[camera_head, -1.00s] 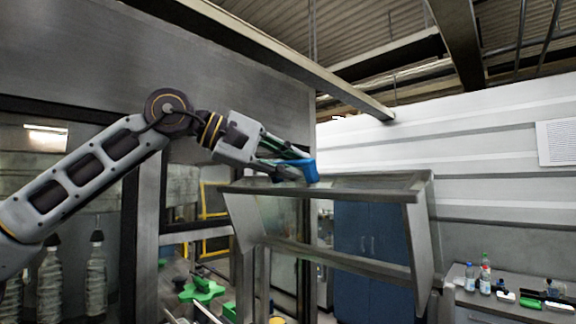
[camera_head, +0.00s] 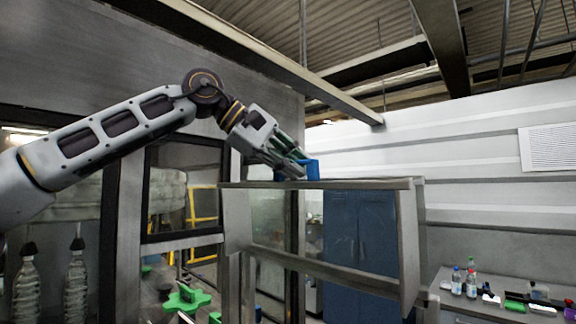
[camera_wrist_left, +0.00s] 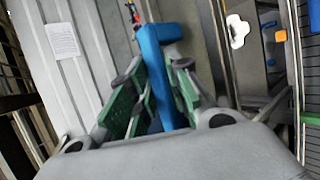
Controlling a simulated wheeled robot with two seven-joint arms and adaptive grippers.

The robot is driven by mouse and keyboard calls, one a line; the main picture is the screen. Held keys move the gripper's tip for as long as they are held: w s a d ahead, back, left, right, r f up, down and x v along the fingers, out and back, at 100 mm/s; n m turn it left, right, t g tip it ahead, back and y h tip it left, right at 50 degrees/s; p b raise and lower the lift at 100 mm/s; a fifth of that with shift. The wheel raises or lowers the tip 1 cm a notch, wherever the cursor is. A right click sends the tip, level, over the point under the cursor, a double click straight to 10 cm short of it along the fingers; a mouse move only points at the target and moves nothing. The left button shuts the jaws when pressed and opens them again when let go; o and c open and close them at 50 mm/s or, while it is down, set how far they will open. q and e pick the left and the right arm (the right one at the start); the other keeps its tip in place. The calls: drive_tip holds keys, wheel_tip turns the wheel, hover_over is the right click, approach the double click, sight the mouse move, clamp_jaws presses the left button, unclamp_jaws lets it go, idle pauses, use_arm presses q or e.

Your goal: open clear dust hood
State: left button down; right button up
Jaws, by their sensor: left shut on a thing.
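The clear dust hood (camera_head: 330,184) is a grey-framed, see-through cover, raised in the middle of the head view with its top bar nearly level. A blue handle (camera_head: 313,169) stands on its top edge. My left gripper (camera_head: 298,170) reaches down from the upper left and is shut on the blue handle. In the left wrist view the blue handle (camera_wrist_left: 158,75) runs between the green finger pads of the left gripper (camera_wrist_left: 157,95). The handle's lower part is partly hidden by the fingers. My right gripper is not in view.
A green star-shaped knob (camera_head: 187,299) sits low behind the hood's left side. A blue cabinet (camera_head: 360,240) stands behind the hood. A side counter (camera_head: 450,285) with bottles is at the right. Ceiling beams pass above.

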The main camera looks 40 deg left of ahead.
use_arm(q)
drive_tip(key=shift+w+d+r+n+g, duration=0.15)
drive_tip(key=shift+w+g, duration=0.35)
drive_tip(key=shift+w, duration=0.6)
drive_tip(key=shift+w+r+n+g, duration=0.15)
drive_tip(key=shift+w+g, duration=0.35)
drive_tip(key=shift+w, duration=0.55)
drive_tip(key=c, duration=1.3)
unclamp_jaws()
drive_tip(key=shift+d+v, duration=0.2)
drive_tip(key=shift+v, duration=5.8)
drive_tip(key=shift+d, duration=0.1)
